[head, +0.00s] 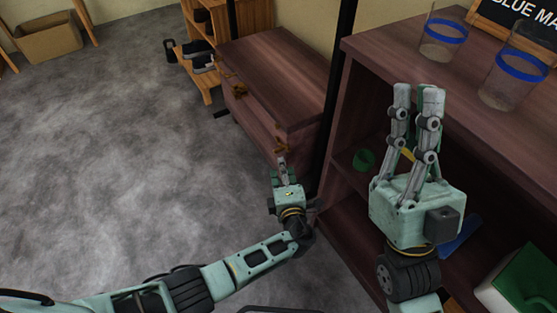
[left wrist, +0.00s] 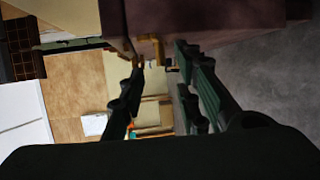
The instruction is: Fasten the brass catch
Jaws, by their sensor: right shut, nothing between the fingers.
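The brass catch (head: 281,145) is on the front of a dark wooden chest (head: 270,75), near its closer corner. Another brass-coloured fitting (head: 238,89) sits further along that front. My left gripper (head: 281,164) is just below the near catch. In the left wrist view, brass parts (left wrist: 152,39) show on the chest's edge, just beyond and between the tips of my left gripper (left wrist: 160,62). Its fingers are apart with nothing between them. I cannot tell whether the catch is fastened. My right gripper (head: 416,92) is shut and empty, pointing up in front of the shelf.
A dark wooden shelf (head: 375,50) stands at the right, with two clear cups with blue bands (head: 443,32) (head: 516,68) on top. A black post (head: 335,95) stands between shelf and chest. A cardboard box (head: 48,40) lies far left. The grey floor (head: 120,130) is open.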

